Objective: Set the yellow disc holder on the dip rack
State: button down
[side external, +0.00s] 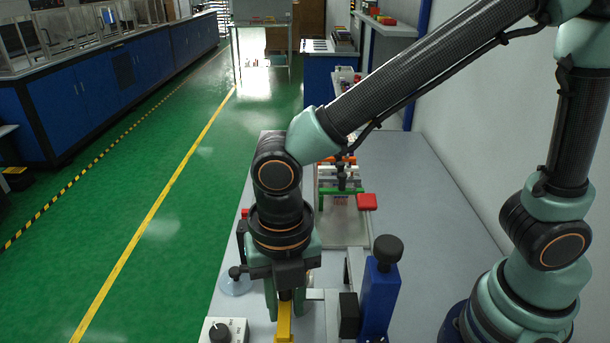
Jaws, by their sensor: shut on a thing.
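My gripper (285,296) points down over the near part of the grey bench and is shut on a yellow piece, which looks like the yellow disc holder (284,323). The holder hangs below the fingers, and its lower end is cut off by the picture's bottom edge. Whether it touches anything below cannot be told. A rack with green, white and orange bars (342,191), perhaps the dip rack, stands on a pale tray further back, behind my gripper. My arm partly hides its far end.
A blue upright block with a black knob (378,300) stands close right of my gripper. A white box with a black dial (222,331) is at the lower left. A red block (367,202) sits beside the rack. The bench's right side (450,225) is clear.

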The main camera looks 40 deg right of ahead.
jog(key=shift+f, duration=0.3)
dwell(0.4)
jog(key=c, duration=0.6)
grip_release()
jog(key=o, duration=0.6)
jog(key=shift+c, duration=0.2)
jog(key=shift+r, duration=3.55)
